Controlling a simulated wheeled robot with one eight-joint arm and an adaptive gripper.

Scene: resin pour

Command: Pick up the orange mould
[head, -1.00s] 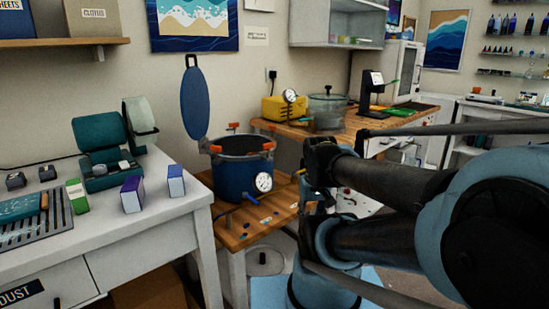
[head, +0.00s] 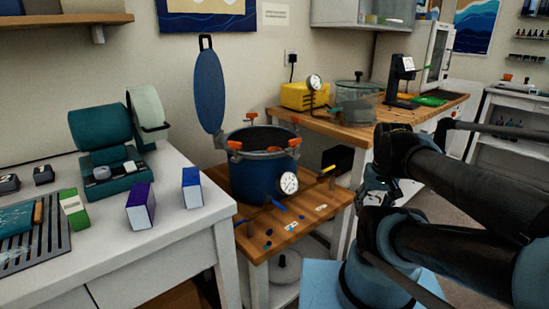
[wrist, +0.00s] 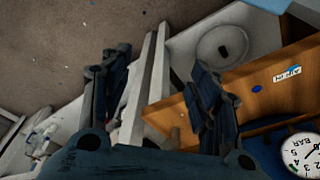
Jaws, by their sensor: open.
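I cannot make out an orange mould for sure in either view. A small orange-red spot (head: 507,77) shows on the white bench at the far right, too small to identify. The inside of the blue pressure pot (head: 258,178) is mostly hidden by its rim. My gripper (wrist: 160,65) is open in the wrist view, its two dark fingers apart with nothing held between them. It hangs above the floor and the edge of the low wooden stand.
The pot has orange clamps and a dial gauge (head: 288,183) and stands on a wooden stand (head: 255,246). A white bench (head: 170,240) with small boxes stands left. A wooden-topped bench (head: 345,128) with a yellow pump (head: 305,95) stands behind.

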